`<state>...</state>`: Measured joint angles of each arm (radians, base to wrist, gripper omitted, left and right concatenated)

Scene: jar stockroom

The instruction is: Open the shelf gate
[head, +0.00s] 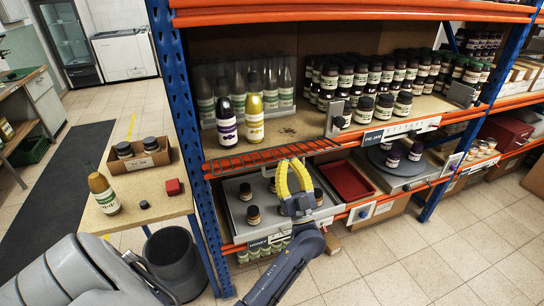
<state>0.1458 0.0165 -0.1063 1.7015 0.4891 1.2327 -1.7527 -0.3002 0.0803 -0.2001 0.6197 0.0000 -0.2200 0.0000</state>
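The shelf gate (240,160) is a low dark wire rail along the front edge of the left bay of the middle shelf, below the bottles. Several bars show, and its right part passes behind or near my fingertips. My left gripper (291,164), with yellow fingers, points up at the gate's right half from below and in front. Its fingers look parted, with a gap between the tips. I cannot tell whether the tips touch the gate. My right gripper is not in view.
Behind the gate stand a purple bottle (226,122), a yellow bottle (254,116) and several paler ones. Dark jars fill the right bay. Below are a grey tray (237,212) with jars and a red tray (345,181). A blue upright (180,100) bounds the left side.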

